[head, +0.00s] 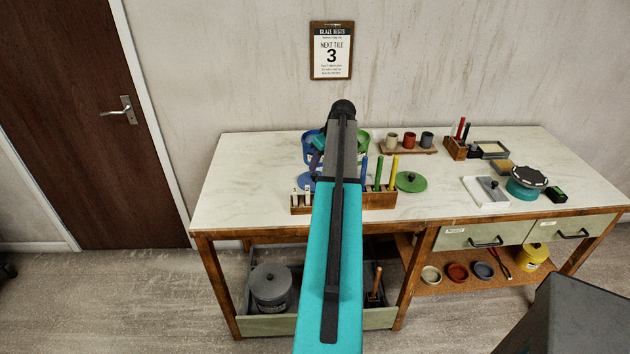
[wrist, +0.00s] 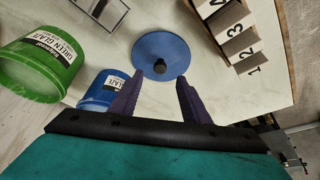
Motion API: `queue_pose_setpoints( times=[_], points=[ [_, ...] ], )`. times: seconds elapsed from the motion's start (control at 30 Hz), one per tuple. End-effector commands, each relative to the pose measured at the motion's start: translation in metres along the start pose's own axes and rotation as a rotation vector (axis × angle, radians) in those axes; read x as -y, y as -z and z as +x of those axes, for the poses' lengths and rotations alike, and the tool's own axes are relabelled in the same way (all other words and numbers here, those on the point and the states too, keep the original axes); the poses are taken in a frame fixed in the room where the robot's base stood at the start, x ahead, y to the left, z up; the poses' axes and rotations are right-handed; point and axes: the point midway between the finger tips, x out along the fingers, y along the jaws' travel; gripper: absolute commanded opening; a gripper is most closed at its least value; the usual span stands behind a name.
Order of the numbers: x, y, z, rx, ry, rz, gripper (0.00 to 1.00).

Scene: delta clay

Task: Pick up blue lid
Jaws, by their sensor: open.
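The blue lid (wrist: 160,47) is a flat round disc with a dark knob (wrist: 160,66) at its middle. It lies on the pale bench top in the wrist view. In the head view only part of the blue lid (head: 304,181) shows to the left of my arm. My gripper (wrist: 158,78) is open and empty, with its two purple fingers pointing toward the lid and the knob appearing between their tips. I cannot tell the exact height of the fingertips above the lid. My arm hides much of this area in the head view.
A green glaze bucket (wrist: 38,62) and a blue bucket (wrist: 104,90) stand left of the fingers. A wooden rack with numbered tiles (wrist: 240,45) is close on the right. A green lid (head: 411,182) lies right of my arm. Bare bench top (head: 240,185) is at the left.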

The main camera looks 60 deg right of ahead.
Motion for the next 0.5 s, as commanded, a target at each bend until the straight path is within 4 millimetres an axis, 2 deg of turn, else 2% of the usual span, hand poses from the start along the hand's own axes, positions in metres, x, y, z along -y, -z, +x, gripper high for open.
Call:
queue_pose_setpoints(
  times=[0.2, 0.5],
  points=[
    [0.000, 0.000, 0.015, 0.000, 0.000, 0.000, 0.42],
    [0.000, -0.001, 0.017, 0.000, 0.000, 0.001, 0.42]
  ],
)
